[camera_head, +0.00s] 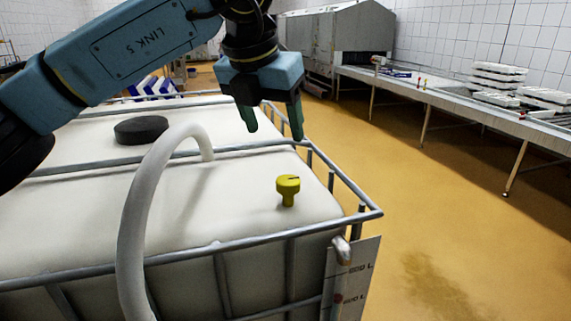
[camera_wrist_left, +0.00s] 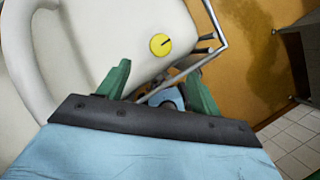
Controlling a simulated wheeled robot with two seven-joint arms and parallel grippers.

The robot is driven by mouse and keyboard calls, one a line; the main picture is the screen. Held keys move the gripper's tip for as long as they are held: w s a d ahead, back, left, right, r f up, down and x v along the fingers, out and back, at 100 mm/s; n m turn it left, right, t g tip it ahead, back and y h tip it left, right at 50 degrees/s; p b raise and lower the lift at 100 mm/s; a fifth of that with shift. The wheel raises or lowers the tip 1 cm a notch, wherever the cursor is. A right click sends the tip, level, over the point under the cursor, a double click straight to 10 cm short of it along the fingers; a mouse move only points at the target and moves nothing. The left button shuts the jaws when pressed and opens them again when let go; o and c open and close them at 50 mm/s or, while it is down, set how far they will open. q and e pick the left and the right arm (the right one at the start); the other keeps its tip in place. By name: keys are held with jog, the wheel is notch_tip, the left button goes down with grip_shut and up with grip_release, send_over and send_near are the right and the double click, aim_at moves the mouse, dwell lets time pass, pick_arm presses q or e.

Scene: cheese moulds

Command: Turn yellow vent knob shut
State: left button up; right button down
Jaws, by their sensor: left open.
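The yellow vent knob (camera_head: 288,188) stands upright on top of the white tank (camera_head: 240,220), near its right corner. In the left wrist view the knob (camera_wrist_left: 160,44) shows from above as a round yellow disc with a dark line on it, beyond the fingertips. My left gripper (camera_head: 273,132) is open and empty, above and behind the knob in the head view and apart from it. Its two green fingers also show in the left wrist view (camera_wrist_left: 158,84).
A metal cage rail (camera_head: 345,184) runs around the tank's top edge. A thick pale hose (camera_head: 138,215) arches over the tank left of the knob, and a black lid (camera_head: 141,130) sits behind it. A long table (camera_head: 450,102) with white trays stands at the right.

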pick_arm(q)
send_near(288, 179)
jog(key=x, duration=0.7)
jog(key=shift+d+f+p, duration=0.1)
jog(key=shift+f+p, duration=0.25)
jog(key=shift+f, duration=0.05)
jog(key=shift+w+f, duration=0.15)
jog(key=shift+f, duration=0.25)
jog(key=c, duration=1)
pick_arm(e)
jog(key=s, duration=0.3)
jog(key=shift+s+r, duration=0.1)
jog(key=shift+r, duration=0.2)
